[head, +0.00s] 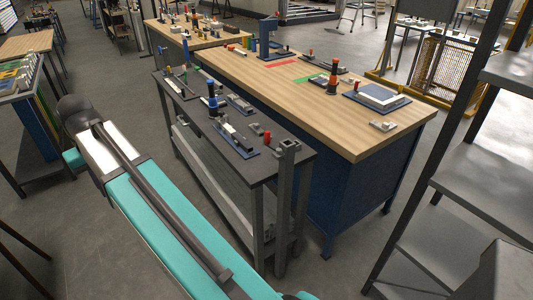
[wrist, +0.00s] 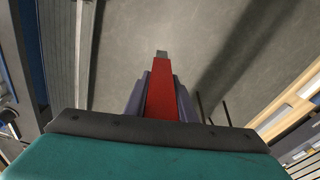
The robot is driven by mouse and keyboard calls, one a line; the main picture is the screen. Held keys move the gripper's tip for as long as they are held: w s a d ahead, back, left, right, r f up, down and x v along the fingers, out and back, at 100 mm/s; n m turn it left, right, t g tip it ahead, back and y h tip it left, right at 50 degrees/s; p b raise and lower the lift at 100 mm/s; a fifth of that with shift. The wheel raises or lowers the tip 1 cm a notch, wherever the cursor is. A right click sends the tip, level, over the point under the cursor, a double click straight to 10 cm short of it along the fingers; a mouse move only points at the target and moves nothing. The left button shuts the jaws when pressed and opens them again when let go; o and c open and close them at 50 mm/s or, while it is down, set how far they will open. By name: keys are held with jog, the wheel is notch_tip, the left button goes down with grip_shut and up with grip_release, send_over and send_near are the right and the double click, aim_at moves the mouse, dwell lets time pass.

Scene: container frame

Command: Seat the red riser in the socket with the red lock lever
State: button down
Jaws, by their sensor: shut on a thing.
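In the wrist view, the red riser (wrist: 162,98) is a long red bar with a grey tip, pointing away from me over the grey floor. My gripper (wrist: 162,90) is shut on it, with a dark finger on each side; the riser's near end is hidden. In the head view, neither riser nor gripper can be made out. There, a grey upright post (head: 286,170) with a square top stands at the near right corner of a dark table. A small red handle (head: 267,137) is beside it, possibly the red lock lever; I cannot tell if it is open or shut.
The dark table (head: 270,168) also holds blue-based fixtures (head: 236,138) and a blue-knobbed piece (head: 212,102). A wooden-topped bench (head: 340,125) with fixtures stands behind it. Grey shelving (head: 490,190) stands at the right. Open floor lies between the dark table and my arm.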

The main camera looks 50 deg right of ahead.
jog(key=s+d+r+m+p, duration=0.2)
jog(key=d+r+m+p, duration=0.1)
jog(key=d, duration=0.8)
jog(key=s+d+r+m+p, duration=0.3)
jog(key=d+r, duration=0.1)
jog(key=d, duration=0.8)
jog(key=s+d+r+m+p, duration=0.2)
jog(key=s+d, duration=0.4)
jog(key=d, duration=0.3)
jog(key=s+d+r+m+h+p, duration=0.1)
jog(key=s+d+r+m+p, duration=0.2)
jog(key=d, duration=0.6)
jog(key=s+p, duration=0.1)
jog(key=s, duration=0.1)
jog(key=shift+s+m+g, duration=0.3)
jog(key=shift+s+g, duration=0.1)
jog(key=s+d+f, duration=0.1)
jog(key=s+d, duration=0.6)
jog(key=d, duration=0.5)
jog(key=shift+d+f+b, duration=0.25)
jog(key=shift+d+b, duration=0.05)
jog(key=shift+d, duration=0.05)
